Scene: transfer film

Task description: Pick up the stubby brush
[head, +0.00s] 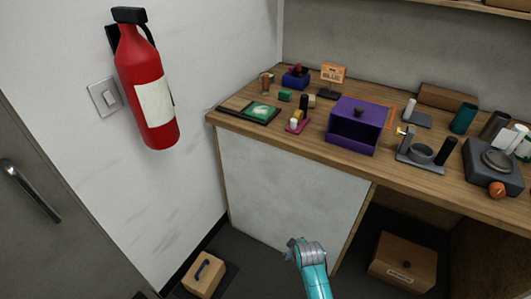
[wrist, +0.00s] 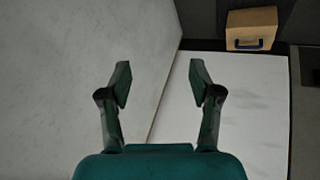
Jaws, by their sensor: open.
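My gripper (wrist: 160,82) is open in the wrist view, with nothing between its two fingers. It points toward the pale cabinet front and wall, below the counter. In the head view only a teal and grey part of my arm shows at the bottom, low in front of the cabinet. I cannot surely tell which item is the stubby brush. Small upright pieces stand on the wooden counter (head: 430,165): a black one (head: 304,101), a yellowish one (head: 298,115) and a white one (head: 293,124) near a pink base. My gripper is well away from them.
A purple open-fronted box (head: 352,143), a dark tray with a green panel (head: 262,112) and a grey scale-like device (head: 480,176) crowd the counter. A red extinguisher (head: 143,85) hangs on the wall. Floor boxes stand left (head: 205,273) and under the counter (head: 405,258).

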